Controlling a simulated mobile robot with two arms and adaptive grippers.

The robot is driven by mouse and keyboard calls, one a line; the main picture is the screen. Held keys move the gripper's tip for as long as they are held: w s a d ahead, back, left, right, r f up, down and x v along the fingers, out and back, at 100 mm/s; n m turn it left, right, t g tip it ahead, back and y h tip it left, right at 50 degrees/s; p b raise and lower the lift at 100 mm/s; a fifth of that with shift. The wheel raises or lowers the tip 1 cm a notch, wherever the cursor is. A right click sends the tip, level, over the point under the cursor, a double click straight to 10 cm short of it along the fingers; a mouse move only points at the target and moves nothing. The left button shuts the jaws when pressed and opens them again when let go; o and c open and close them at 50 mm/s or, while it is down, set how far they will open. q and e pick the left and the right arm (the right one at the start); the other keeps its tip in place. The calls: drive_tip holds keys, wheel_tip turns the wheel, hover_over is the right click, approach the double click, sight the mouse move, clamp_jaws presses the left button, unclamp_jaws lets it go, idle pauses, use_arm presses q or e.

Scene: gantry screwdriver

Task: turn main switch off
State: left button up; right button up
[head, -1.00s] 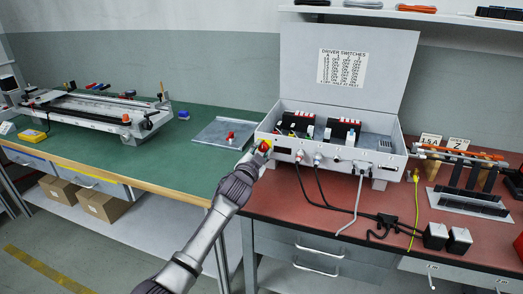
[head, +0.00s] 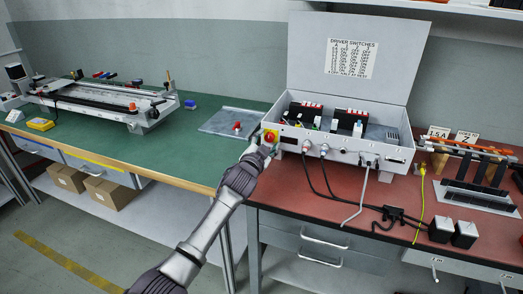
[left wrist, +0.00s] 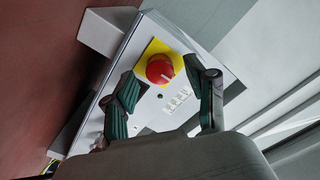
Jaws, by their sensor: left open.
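The main switch is a round red knob (left wrist: 160,69) on a yellow plate at the left end of the grey control box's front. A small white mark shows on the knob's right side in the left wrist view. In the head view the main switch (head: 269,137) sits just above the end of my left arm. My left gripper (left wrist: 167,88) is open, its dark ribbed fingers spread to either side below and around the knob, apart from it as far as I can see. In the head view my left gripper (head: 260,150) is small and partly hides the box's corner. My right gripper is not in view.
The control box (head: 345,152) stands with its lid open on a red bench top (head: 300,204). Cables (head: 325,180) hang from its front. A green bench (head: 180,150) is at left, with a linear rig (head: 95,103) and a flat plate with a red knob (head: 225,122).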

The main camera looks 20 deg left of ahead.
use_arm(q)
drive_tip(key=s, duration=1.1)
drive_tip(key=shift+s+a, duration=0.2)
drive_tip(key=shift+s, duration=0.05)
